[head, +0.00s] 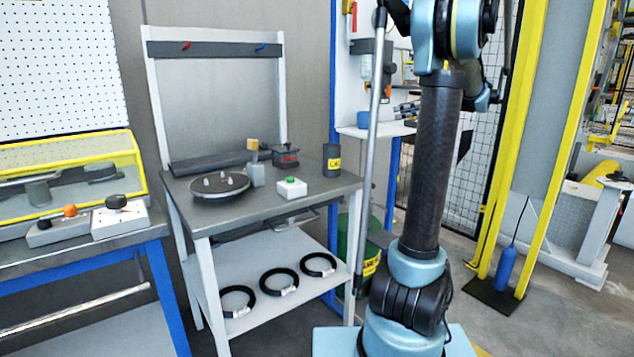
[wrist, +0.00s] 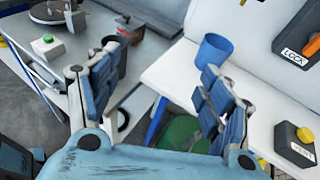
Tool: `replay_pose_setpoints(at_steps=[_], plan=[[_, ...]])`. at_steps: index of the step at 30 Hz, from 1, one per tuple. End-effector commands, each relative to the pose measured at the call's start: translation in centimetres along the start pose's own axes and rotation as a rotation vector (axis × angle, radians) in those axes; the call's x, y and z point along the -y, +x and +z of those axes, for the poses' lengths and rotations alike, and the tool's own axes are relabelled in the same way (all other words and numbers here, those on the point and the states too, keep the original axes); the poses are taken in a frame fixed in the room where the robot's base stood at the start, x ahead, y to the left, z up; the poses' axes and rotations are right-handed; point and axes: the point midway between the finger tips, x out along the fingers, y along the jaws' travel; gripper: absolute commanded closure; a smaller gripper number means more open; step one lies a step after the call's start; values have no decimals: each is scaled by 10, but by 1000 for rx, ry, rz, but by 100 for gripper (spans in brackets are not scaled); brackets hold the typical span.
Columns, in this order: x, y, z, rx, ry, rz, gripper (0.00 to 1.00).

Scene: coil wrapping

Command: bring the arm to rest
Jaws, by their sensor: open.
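My arm (head: 432,165) rises on the right of the head view, with its upper links bent at the top edge of the picture. My gripper (wrist: 160,98) shows in the wrist view with its two blue-padded fingers spread wide apart. Nothing is between the fingers. They point toward the gap between the grey workbench and a white shelf. In the head view I cannot clearly make out the gripper, as the arm covers much of that area.
The grey workbench (head: 225,215) holds a round turntable (head: 207,185) and a green-button box (head: 292,188). Several black coils lie on its lower shelf (head: 265,252). A blue cup (wrist: 213,50) stands on the white shelf (wrist: 175,75) near the gripper. A yellow-framed post (head: 535,140) stands right.

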Motion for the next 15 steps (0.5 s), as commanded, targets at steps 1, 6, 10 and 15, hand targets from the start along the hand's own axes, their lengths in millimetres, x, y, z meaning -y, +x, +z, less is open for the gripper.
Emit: replay_pose_setpoints(at_steps=[1, 6, 10, 15], plan=[[0, 1, 0, 0, -1, 2, 27], [-17, 19, -3, -38, -47, 20, 27], [-36, 34, -7, -77, -101, 39, 27], [-63, 48, -15, -133, -182, 60, 27]])
